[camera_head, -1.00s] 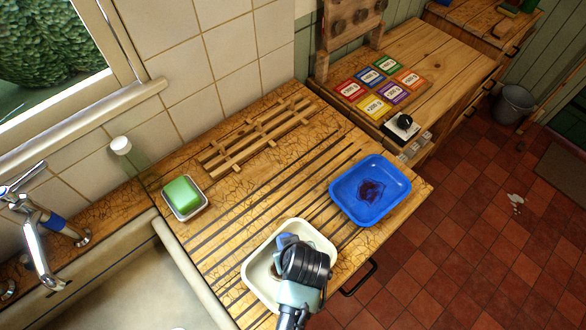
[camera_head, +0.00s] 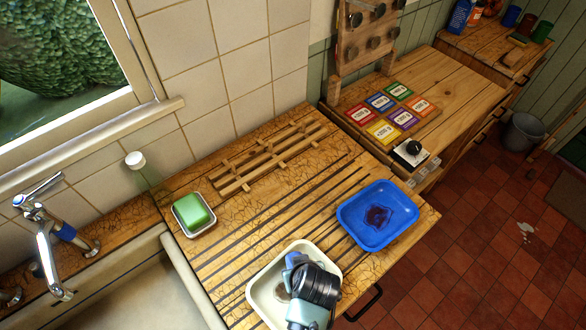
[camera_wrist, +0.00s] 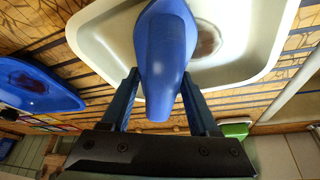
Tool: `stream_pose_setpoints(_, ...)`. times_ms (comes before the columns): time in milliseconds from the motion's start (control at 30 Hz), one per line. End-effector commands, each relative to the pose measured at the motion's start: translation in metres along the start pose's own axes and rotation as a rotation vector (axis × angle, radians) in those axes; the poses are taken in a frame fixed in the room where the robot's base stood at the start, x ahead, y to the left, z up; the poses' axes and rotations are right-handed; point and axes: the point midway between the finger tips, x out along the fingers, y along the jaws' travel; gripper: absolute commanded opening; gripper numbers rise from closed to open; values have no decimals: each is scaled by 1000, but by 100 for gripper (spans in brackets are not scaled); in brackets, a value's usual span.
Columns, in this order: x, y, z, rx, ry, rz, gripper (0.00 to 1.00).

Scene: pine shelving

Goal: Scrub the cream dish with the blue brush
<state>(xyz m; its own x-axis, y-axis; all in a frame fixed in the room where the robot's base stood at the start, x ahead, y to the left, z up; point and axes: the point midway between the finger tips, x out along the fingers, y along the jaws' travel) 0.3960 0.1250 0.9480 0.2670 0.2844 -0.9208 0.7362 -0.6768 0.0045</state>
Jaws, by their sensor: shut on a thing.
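The cream dish (camera_head: 264,281) sits on the grooved wooden drainboard, left of the blue dish. It also fills the top of the wrist view (camera_wrist: 100,40). A brownish stain (camera_wrist: 208,40) shows on its floor beside the brush. My gripper (camera_head: 303,272) is over the dish and hides much of it in the head view. In the wrist view my gripper (camera_wrist: 160,85) is shut on the blue brush (camera_wrist: 166,55), with a finger on each side. The brush's far end reaches over the dish; its bristles and any contact are hidden.
A blue dish (camera_head: 398,229) with a dark stain stands close to the right. Green soap (camera_head: 193,211) in a white tray and a wooden rack (camera_head: 270,158) lie behind. The sink (camera_head: 120,290) and tap (camera_head: 50,240) are at left. Coloured cards (camera_head: 390,112) lie on the back counter.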

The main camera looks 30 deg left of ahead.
Motion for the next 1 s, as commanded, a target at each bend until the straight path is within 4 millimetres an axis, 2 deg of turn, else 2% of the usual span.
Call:
stream_pose_setpoints(33, 3, 0, 4, 3, -9, -1, 17)
stream_pose_setpoints(367, -2, 0, 4, 4, -13, 0, 16)
stream_pose_setpoints(900, -52, 1, -20, 1, -5, 0, 16)
stream_pose_setpoints(1000, -56, 1, -22, 1, -5, 0, 16)
